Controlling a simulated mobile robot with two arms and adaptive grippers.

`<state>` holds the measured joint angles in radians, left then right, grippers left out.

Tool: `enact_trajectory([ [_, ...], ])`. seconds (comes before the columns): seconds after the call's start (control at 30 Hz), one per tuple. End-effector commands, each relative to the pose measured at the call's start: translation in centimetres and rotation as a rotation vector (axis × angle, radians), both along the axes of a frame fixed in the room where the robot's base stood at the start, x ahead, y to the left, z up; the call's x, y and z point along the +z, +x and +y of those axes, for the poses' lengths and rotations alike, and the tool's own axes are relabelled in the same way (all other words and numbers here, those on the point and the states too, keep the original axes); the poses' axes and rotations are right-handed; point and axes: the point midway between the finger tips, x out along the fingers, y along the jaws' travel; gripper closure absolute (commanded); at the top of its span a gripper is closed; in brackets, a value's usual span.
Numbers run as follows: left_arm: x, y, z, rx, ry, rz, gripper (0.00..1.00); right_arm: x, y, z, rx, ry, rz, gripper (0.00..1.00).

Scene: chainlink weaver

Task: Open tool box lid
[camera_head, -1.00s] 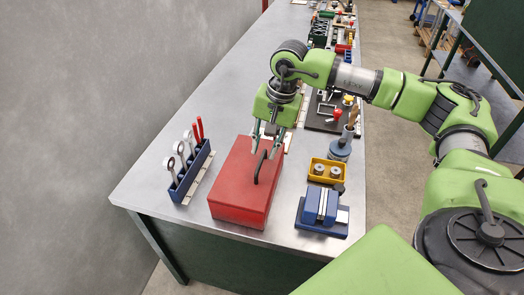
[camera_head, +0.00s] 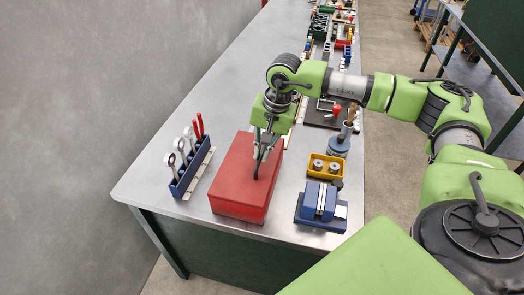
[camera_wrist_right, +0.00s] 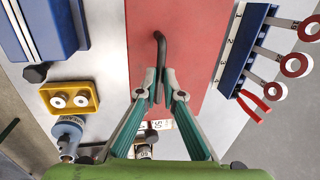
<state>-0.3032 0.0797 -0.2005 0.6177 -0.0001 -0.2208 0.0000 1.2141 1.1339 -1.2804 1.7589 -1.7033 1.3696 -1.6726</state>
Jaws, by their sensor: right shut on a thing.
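The red tool box (camera_head: 236,192) stands on the metal bench near its front end, with its lid shut. It also shows in the right wrist view (camera_wrist_right: 193,40). A dark bent handle (camera_head: 257,168) rises from the lid, and it shows between the fingertips in the right wrist view (camera_wrist_right: 159,48). My right gripper (camera_head: 262,150) points down over the lid and is shut on the handle; its fingertips also show in the right wrist view (camera_wrist_right: 159,88). My left gripper is not in view.
A blue rack (camera_head: 191,172) with wrenches and red-handled pliers stands left of the box. A blue vise (camera_head: 320,203) and a yellow bin (camera_head: 326,168) stand to its right. A grey wall runs along the left. Bare bench (camera_head: 160,150) lies behind the rack.

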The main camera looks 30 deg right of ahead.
Motion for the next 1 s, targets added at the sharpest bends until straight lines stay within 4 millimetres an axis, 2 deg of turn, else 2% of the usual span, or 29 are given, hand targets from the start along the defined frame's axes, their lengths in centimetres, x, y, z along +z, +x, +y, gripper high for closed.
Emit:
enact_trajectory([
  [0.27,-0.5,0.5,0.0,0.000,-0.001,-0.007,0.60,1.1,0.7,0.7,0.001,0.004,-0.005,1.00],
  [0.47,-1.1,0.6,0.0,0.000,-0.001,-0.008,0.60,2.7,1.9,1.7,0.002,0.005,-0.008,1.00],
  [0.8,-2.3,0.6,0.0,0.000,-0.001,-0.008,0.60,5.1,4.8,4.4,0.006,0.006,-0.006,1.00],
  [1.0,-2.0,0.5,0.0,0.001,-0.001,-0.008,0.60,5.8,6.6,6.0,0.007,0.004,0.002,1.00],
])
